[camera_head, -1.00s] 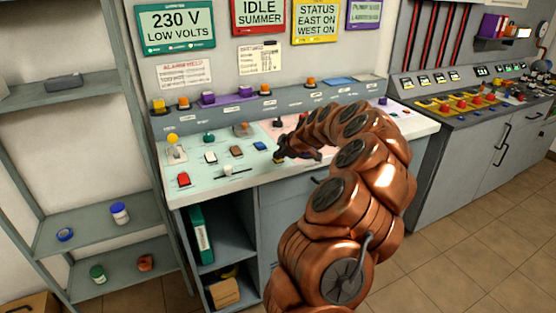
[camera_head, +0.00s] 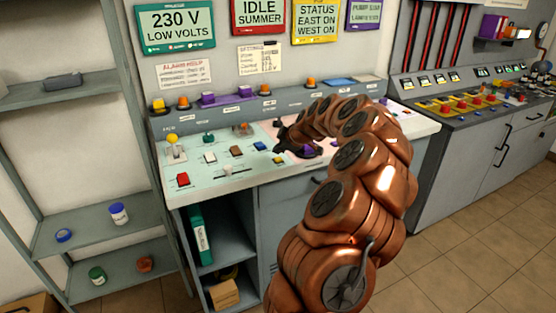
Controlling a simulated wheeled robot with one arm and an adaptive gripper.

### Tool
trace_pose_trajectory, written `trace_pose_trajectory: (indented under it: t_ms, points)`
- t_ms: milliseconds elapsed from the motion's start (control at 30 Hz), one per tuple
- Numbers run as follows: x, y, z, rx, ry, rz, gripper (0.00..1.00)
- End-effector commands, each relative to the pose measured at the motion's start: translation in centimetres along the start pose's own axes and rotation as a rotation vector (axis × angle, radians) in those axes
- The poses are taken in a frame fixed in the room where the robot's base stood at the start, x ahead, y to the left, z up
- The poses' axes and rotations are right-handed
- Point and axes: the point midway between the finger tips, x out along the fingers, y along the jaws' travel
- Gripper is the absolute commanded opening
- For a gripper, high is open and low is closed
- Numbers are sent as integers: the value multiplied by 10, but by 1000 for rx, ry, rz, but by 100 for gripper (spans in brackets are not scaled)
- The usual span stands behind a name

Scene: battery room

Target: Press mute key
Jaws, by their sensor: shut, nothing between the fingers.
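The control desk (camera_head: 210,184) has a pale sloped top with several keys. A red key (camera_head: 183,180), a white key (camera_head: 210,158), a brown key (camera_head: 236,151) and a dark blue key (camera_head: 260,146) show left of my gripper. Their labels are too small to read, so I cannot tell which is the mute key. My gripper (camera_head: 279,142) is dark and shut, with nothing in it. It is over the pink middle part of the desk, right of the dark blue key. A small yellow and dark key (camera_head: 278,160) shows just below it. My copper arm hides the desk's right part.
A lever with a yellow knob (camera_head: 172,139), a green knob (camera_head: 208,137) and an orange-topped control (camera_head: 243,129) stand on the desk's back left. A slider (camera_head: 228,171) lies near the front edge. Lamps line the raised back ledge.

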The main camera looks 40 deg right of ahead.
Motion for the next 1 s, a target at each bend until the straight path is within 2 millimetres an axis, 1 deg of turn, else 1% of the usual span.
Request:
trace_pose_trajectory:
  t_ms: [600,1000]
  points:
    - [-32,23,-23,0,1,0,0]
    - [-32,23,-23,0,0,-1,0]
